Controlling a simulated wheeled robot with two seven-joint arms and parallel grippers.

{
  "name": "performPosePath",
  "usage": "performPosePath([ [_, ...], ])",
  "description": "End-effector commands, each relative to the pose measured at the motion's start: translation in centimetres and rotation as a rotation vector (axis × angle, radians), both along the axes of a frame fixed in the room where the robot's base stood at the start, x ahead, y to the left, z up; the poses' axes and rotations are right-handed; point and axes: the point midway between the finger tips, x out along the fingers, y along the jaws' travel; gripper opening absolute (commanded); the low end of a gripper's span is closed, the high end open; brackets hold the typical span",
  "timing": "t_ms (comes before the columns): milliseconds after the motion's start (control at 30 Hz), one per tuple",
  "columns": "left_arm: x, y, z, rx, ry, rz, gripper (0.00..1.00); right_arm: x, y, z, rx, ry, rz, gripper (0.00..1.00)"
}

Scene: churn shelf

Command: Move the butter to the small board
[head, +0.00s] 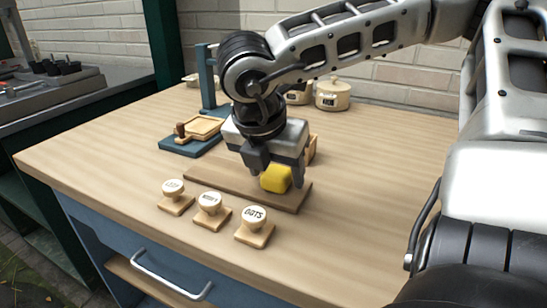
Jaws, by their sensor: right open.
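The butter (275,179) is a yellow block at the right part of a flat brown wooden board (222,184) on the counter. My right gripper (277,169) points down over the butter, its open fingers on either side of it. The fingers hide part of the butter, and I cannot tell whether they touch it. I cannot tell whether the brown board is the small board the task names. My left gripper is not in view.
Three labelled wooden stamps, one reading OATS (254,216), stand in front of the board. A blue stand (190,147) with a light wooden tray (205,124) is behind left. Lidded pots (333,94) stand at the back. The counter's right side (375,170) is clear.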

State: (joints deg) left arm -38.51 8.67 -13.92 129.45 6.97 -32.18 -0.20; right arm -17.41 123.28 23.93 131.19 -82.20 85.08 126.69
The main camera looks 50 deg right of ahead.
Motion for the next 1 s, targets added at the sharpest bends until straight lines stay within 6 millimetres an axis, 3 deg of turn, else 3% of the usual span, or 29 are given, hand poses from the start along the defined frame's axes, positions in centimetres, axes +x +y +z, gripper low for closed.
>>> performPosePath([
  [167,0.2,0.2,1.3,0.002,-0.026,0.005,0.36,0.0,0.2,1.0,-0.002,-0.004,0.002,0.62],
  [633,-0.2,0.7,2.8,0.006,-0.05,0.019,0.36,-1.0,3.7,9.9,-0.003,-0.004,0.0,0.62],
  [1000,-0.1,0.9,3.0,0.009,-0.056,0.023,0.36,-1.3,4.4,11.4,0.0,0.0,0.001,0.62],
])
